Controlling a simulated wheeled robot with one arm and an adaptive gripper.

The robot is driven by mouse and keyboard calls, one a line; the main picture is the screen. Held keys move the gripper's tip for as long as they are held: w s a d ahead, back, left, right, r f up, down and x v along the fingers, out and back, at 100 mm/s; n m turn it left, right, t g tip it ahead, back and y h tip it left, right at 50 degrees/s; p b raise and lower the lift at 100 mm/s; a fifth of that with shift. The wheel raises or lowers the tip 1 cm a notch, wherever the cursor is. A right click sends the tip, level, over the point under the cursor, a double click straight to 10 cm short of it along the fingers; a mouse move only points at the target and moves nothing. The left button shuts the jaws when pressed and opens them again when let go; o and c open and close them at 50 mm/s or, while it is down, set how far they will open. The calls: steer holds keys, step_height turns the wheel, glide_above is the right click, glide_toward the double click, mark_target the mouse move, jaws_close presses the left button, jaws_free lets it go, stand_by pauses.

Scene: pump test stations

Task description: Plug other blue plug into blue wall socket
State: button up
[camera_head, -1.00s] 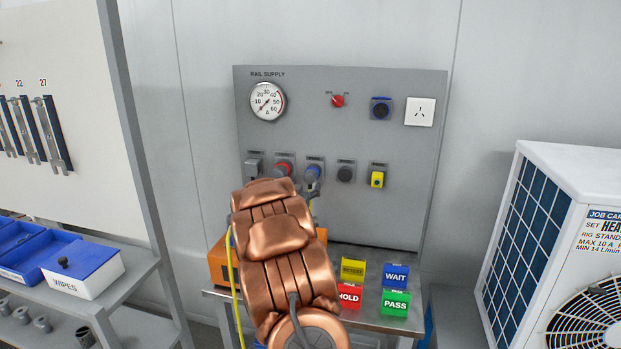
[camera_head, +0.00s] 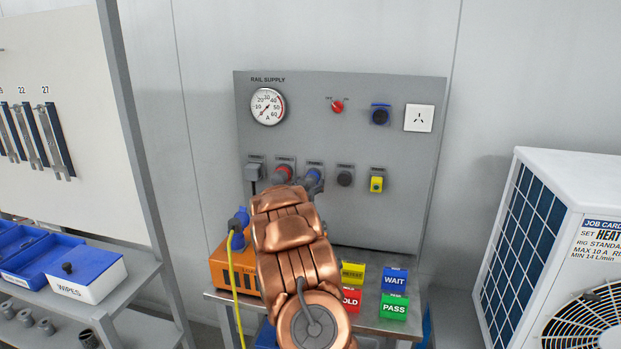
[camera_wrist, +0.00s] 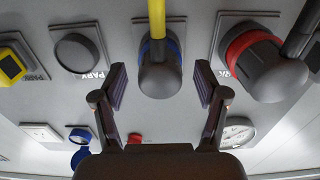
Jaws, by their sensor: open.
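A grey-bodied plug with a blue ring (camera_wrist: 160,76) sits in a PARK socket on the grey panel, with a yellow cable on it. In the head view the blue plug (camera_head: 314,181) shows in the lower row, partly behind my arm. My gripper (camera_wrist: 160,86) is open, with one finger on each side of this plug and gaps between. The blue wall socket (camera_head: 380,115) is higher on the panel, right of a red switch; it also shows in the wrist view (camera_wrist: 79,136). Another blue plug (camera_head: 239,222) with a yellow cable is at the orange box (camera_head: 222,271).
A red plug (camera_wrist: 262,62) is close beside my finger. An empty-looking dark socket (camera_wrist: 78,53) and a yellow plug (camera_wrist: 10,64) are on the other side. A gauge (camera_head: 268,106) and a white outlet (camera_head: 419,118) share the panel. Coloured sign blocks (camera_head: 394,305) stand on the bench below.

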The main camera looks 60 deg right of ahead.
steer(key=shift+p+x, duration=0.3)
steer(key=shift+x, duration=1)
stand_by(0.5)
steer(key=shift+c, duration=0.2)
jaws_close()
stand_by(0.5)
steer(key=shift+b, duration=0.3)
steer(key=b+v, duration=0.2)
steer(key=v, duration=0.4)
stand_by(1.2)
